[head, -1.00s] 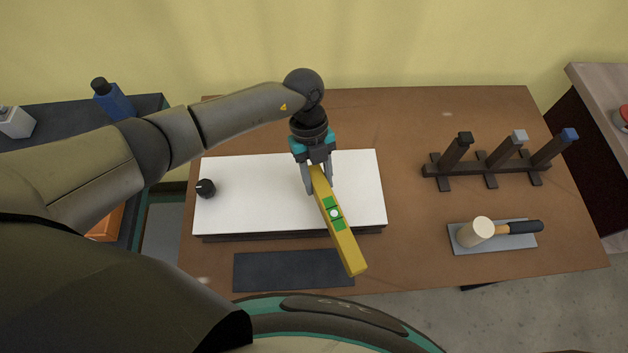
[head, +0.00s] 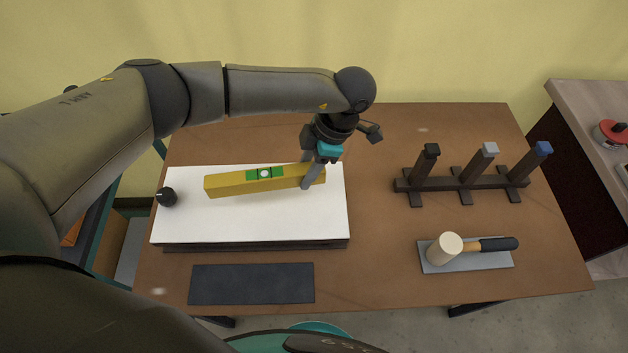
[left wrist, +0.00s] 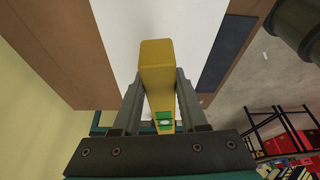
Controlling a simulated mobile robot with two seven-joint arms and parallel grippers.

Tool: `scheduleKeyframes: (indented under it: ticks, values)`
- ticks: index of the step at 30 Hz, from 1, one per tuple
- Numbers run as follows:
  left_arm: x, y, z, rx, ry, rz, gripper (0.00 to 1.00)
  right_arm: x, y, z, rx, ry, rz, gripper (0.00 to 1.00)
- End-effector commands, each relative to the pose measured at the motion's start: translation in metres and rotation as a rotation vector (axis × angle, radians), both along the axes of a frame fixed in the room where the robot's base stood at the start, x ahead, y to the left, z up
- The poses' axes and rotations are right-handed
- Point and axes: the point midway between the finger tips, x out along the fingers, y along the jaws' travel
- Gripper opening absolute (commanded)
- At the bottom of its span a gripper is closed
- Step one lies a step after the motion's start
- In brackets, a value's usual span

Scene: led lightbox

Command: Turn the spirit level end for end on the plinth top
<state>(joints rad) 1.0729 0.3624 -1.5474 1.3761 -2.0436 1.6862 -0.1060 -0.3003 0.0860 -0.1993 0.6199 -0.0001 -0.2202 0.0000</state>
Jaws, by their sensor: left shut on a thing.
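The yellow spirit level (head: 228,184) with green vial windows lies roughly left to right over the white plinth top (head: 250,222) in the head view. My left gripper (head: 311,180) is shut on its right end, above the right part of the plinth. In the left wrist view the level (left wrist: 156,75) sits between the two fingers of the gripper (left wrist: 160,97). I cannot tell whether the level touches the plinth or hangs just above it. My right gripper is not in view.
A black knob (head: 167,197) is at the plinth's left edge. A dark mat (head: 252,284) lies in front. To the right are a rack (head: 462,184) with several upright posts and a mallet (head: 446,248) on a grey pad (head: 466,260). The table's back strip is clear.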

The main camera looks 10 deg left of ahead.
Motion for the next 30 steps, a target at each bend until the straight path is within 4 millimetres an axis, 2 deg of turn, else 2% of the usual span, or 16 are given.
scheduleKeyframes:
  ticks: [5, 20, 30]
  values:
    - [0.003, 0.004, 0.003, 0.0, 0.0, -0.063, 0.0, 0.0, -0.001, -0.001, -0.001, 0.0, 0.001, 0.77]
    - [0.003, 0.002, 0.003, 0.003, 0.0, -0.063, 0.0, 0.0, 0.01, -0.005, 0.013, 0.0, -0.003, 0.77]
    - [0.003, 0.003, -0.015, 0.003, 0.001, -0.063, 0.0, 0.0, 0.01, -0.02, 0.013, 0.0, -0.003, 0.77]
